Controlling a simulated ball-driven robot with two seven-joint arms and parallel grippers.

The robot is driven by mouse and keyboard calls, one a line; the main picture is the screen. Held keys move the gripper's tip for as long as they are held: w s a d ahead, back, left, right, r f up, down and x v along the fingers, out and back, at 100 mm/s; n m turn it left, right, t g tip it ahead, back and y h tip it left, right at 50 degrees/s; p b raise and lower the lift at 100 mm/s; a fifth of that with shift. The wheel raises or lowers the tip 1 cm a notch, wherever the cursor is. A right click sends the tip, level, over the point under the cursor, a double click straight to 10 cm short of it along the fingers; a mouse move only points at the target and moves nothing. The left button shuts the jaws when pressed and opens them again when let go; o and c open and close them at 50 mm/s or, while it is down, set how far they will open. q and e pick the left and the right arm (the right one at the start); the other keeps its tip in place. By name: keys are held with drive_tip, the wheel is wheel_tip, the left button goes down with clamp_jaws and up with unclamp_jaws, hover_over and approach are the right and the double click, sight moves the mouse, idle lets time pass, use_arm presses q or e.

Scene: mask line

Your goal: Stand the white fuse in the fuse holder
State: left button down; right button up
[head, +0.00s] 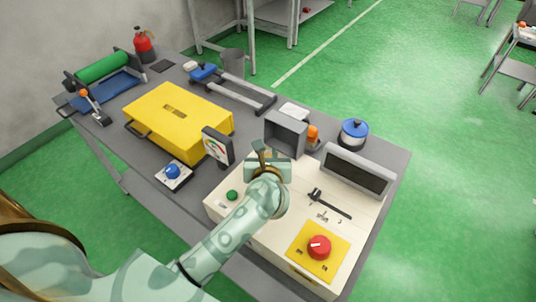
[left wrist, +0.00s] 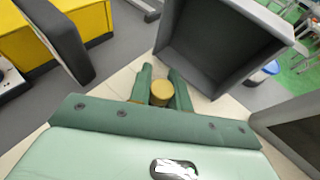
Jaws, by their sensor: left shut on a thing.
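My left gripper (head: 262,154) is over the cream control panel (head: 272,224), in front of an open grey box. In the left wrist view its fingers (left wrist: 161,82) are shut on a short cylinder, taken as the white fuse (left wrist: 160,93). Only its round brass-coloured end shows there; its white body is hidden. The grey box (head: 286,135) stands just beyond the fingers and is large in the left wrist view (left wrist: 215,45). I cannot make out the fuse holder; the gripper and arm cover that part of the panel. My right gripper is not in view.
A dial gauge (head: 217,146) stands left of the gripper and a dark-screened display (head: 358,171) to the right. A red knob (head: 319,246) sits on a yellow plate at the front. A yellow case (head: 178,118) and blue-lidded pot (head: 354,134) stand on the grey table (head: 262,113).

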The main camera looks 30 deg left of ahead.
use_arm(q)
drive_tip(key=shift+f+b, duration=0.5)
drive_tip(key=shift+f, duration=0.1)
drive_tip(key=c, duration=1.6)
unclamp_jaws()
drive_tip(key=shift+s+d+r+p, duration=0.25)
drive_tip(key=shift+s+r+p, duration=0.05)
drive_tip(key=shift+s+p, duration=0.15)
drive_tip(key=p+v, duration=0.2)
drive_tip(key=v, duration=0.2)
drive_tip(key=shift+p+v, duration=1.05)
drive_tip(key=shift+v, duration=1.4)
drive_tip(key=shift+s+d+r, duration=0.1)
drive_tip(key=shift+s+d, duration=0.1)
drive_tip(key=shift+s, duration=0.25)
